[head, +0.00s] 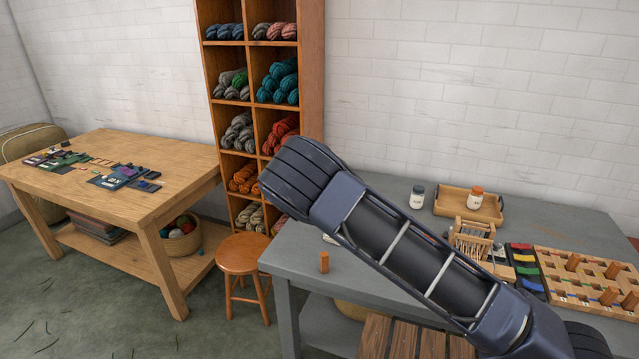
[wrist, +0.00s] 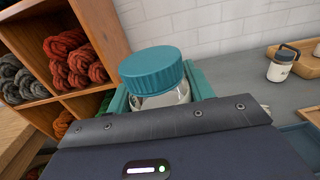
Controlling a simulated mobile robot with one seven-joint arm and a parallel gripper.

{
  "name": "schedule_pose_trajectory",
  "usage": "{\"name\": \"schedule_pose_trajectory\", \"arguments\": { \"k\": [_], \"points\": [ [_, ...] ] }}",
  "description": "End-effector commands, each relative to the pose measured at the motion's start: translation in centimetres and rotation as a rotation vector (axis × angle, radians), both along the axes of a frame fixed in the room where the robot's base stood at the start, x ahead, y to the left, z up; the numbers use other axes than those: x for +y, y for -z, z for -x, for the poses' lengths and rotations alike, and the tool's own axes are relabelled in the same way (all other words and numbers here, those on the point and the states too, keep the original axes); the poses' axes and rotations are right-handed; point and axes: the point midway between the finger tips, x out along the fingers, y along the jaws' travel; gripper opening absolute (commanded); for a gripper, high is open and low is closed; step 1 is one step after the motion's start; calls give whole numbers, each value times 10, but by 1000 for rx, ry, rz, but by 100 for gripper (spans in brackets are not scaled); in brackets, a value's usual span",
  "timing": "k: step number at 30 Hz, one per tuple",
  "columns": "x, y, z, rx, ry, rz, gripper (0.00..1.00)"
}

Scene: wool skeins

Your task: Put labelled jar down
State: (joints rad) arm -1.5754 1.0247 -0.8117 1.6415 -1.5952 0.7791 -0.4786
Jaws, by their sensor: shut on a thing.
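A clear jar with a ribbed teal lid (wrist: 152,70) is in the wrist view, upright relative to my gripper. My gripper (wrist: 160,92) is shut on it, with a green finger on each side of the glass. The gripper's dark body hides the lower part of the jar, so I see no label on it. I cannot tell from the wrist view whether its base touches anything. In the head view my arm hides the gripper and the held jar. The grey table (head: 300,246) lies under and behind my arm.
On the grey table are a dark-lidded white jar (head: 417,197), a wooden tray (head: 450,204) holding an orange-lidded jar (head: 475,198), a small loom (head: 472,240), a pegged board (head: 580,285) and an orange-brown peg (head: 324,262). A yarn shelf (head: 314,60) stands behind; a stool (head: 243,256) stands left.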

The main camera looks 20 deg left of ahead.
Motion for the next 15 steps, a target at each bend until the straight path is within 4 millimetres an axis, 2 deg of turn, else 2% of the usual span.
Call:
{"name": "schedule_pose_trajectory", "arguments": {
  "k": [1,6,12,15],
  "points": [
    [0,-8,0,0,0,-3,23],
    [0,-23,0,0,0,-1,23],
    [-1,-27,-1,-1,2,0,23],
    [-8,-29,-9,-1,16,-1,23]
  ]
}}
